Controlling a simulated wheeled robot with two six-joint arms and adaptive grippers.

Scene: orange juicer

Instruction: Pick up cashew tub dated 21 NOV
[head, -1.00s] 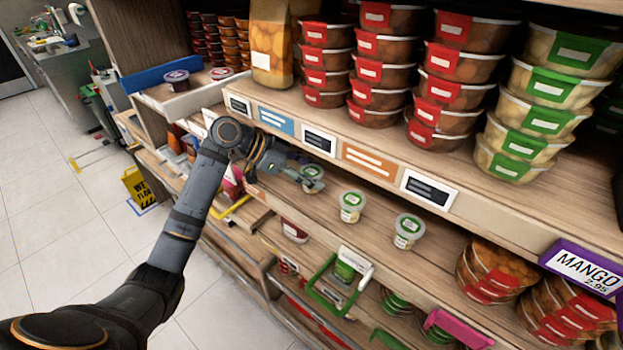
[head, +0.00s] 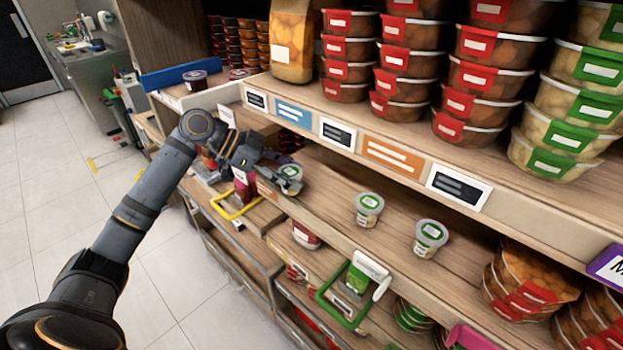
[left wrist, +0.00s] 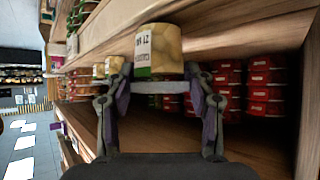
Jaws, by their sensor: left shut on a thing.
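My left gripper (head: 280,172) is shut on a small clear tub with a green-and-white lid (head: 291,173), at the front of the middle shelf. In the left wrist view the fingers (left wrist: 158,82) close on both sides of this tub (left wrist: 168,48). There it appears lid down, with pale nuts inside and a white label. Two similar tubs, one nearer (head: 369,209) and one further right (head: 430,238), stand apart on the same shelf. My right gripper is not in view.
The upper shelf (head: 400,128) overhangs the tubs and holds stacked red-label and green-label containers. Price tags line its edge. A green-framed holder (head: 345,295) hangs below the shelf front. Open floor (head: 60,230) lies at the left.

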